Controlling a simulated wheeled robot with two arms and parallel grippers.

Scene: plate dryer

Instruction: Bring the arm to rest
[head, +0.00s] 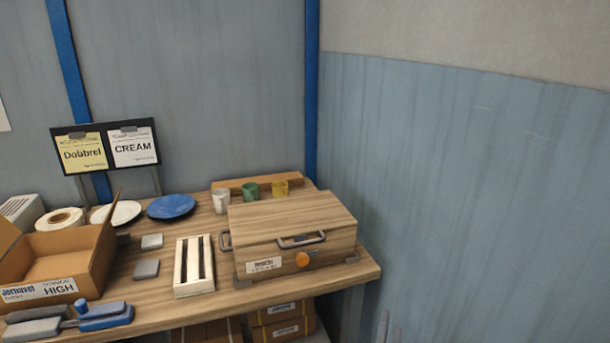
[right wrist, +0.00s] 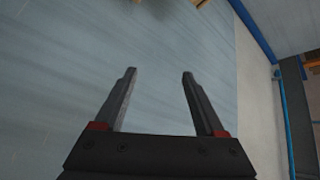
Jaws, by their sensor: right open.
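My right gripper (head: 389,326) shows only as grey fingertips at the bottom edge of the head view, in front of the blue wall and right of the table. In the right wrist view my right gripper (right wrist: 159,73) has its two fingers spread apart, with nothing between them. It points at a pale blue-grey surface. The rest of the right arm is hidden below the head view. My left gripper is in neither view.
The wooden table (head: 345,277) carries a closed wooden box (head: 290,215) with an orange knob at its right end. An open carton (head: 103,240), a slatted rack (head: 194,285), a blue plate (head: 170,206) and several cups stand left and behind. Right of the table looks free.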

